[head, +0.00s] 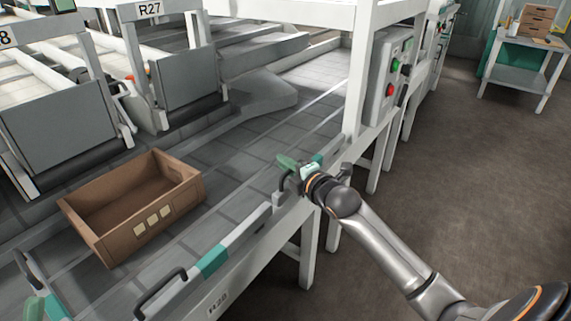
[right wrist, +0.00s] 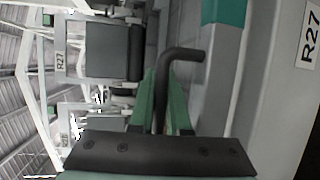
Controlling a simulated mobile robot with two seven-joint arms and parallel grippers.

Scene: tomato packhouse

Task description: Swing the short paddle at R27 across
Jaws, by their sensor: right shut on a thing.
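The short paddle (head: 318,158) at R27 lies along the near edge of the grey belt, with a teal band and a black bent handle. In the right wrist view the handle (right wrist: 181,58) rises between my green fingers, and the teal band (right wrist: 223,12) shows beyond it. My right gripper (head: 287,166) is shut on this handle; in the head view the gripper and wrist hide most of it. An R27 label (right wrist: 312,36) is on the pale frame beside it in the right wrist view.
A brown crate (head: 165,217) stands on the belt (head: 215,165) to the left. Another paddle (head: 213,260) lies along the edge nearer me. The R27 chute (head: 190,98) stands across the belt. A control box (head: 389,78) is on a post right of the gripper.

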